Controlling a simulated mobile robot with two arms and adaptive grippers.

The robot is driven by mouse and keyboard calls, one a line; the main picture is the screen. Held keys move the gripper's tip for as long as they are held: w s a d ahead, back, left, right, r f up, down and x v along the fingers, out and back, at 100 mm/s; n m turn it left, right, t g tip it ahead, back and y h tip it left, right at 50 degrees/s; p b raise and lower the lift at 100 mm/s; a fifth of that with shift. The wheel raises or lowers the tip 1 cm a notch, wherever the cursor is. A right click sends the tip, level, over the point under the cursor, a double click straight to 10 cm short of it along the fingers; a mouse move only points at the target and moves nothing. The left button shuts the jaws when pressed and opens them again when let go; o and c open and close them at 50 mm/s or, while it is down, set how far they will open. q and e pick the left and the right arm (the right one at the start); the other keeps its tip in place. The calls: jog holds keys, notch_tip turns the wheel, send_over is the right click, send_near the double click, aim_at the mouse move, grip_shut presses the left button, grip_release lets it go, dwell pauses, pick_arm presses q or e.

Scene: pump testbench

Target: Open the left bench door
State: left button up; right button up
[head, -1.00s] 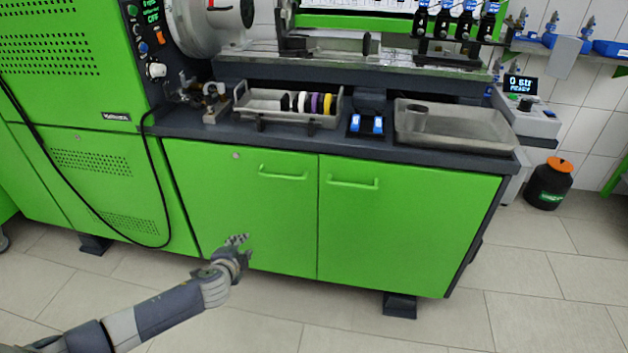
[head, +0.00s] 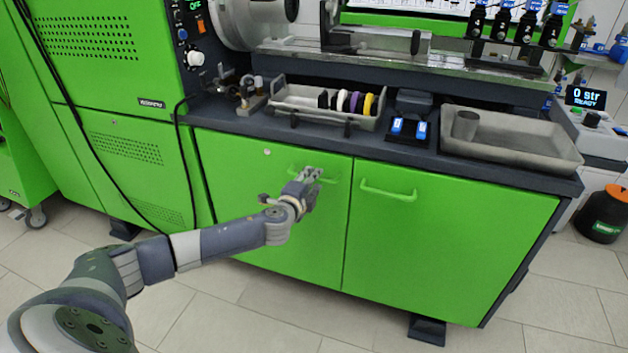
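The left bench door (head: 255,228) is a green panel under the bench top, and it is shut. Its green bar handle (head: 331,180) is near the door's upper right and is partly hidden by my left gripper (head: 312,174). My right gripper is not in view.
The right bench door (head: 440,235) is shut, with its own handle (head: 388,193). A black cable (head: 186,170) hangs at the left. An orange-lidded black container (head: 603,217) stands at right.

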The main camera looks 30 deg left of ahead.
pick_arm(q)
jog(key=shift+x, duration=1.05)
grip_shut()
jog(key=shift+f, duration=0.1)
